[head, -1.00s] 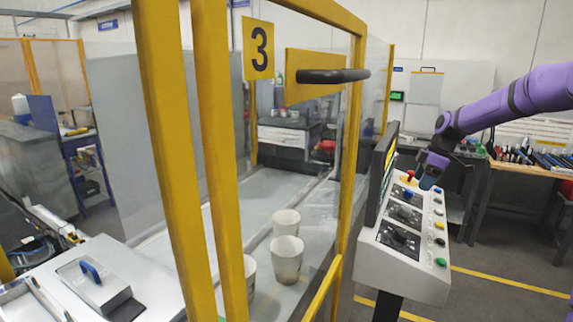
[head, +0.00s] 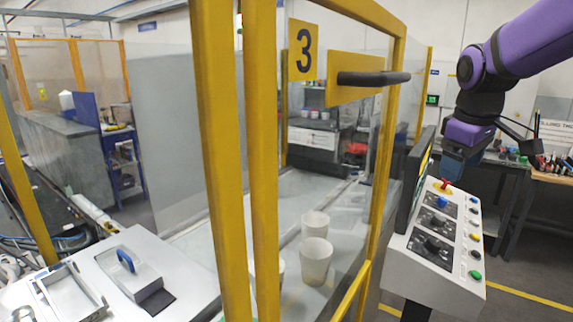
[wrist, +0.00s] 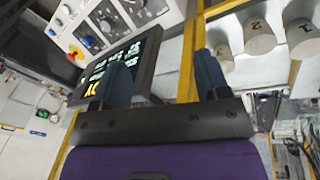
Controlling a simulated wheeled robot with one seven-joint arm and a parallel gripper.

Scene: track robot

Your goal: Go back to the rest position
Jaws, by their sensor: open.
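My gripper (wrist: 160,85) is open and empty in the wrist view, its two blue fingers spread wide apart. In the head view my purple arm comes in from the upper right, and the gripper (head: 452,165) points down above the control panel (head: 400,262). The gripper appears clear of the panel. Its fingertips are hard to make out in the head view.
White cups (head: 315,262) stand inside. A screen (wrist: 125,65) rises beside the panel. A tool bench (head: 550,178) stands at the right.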

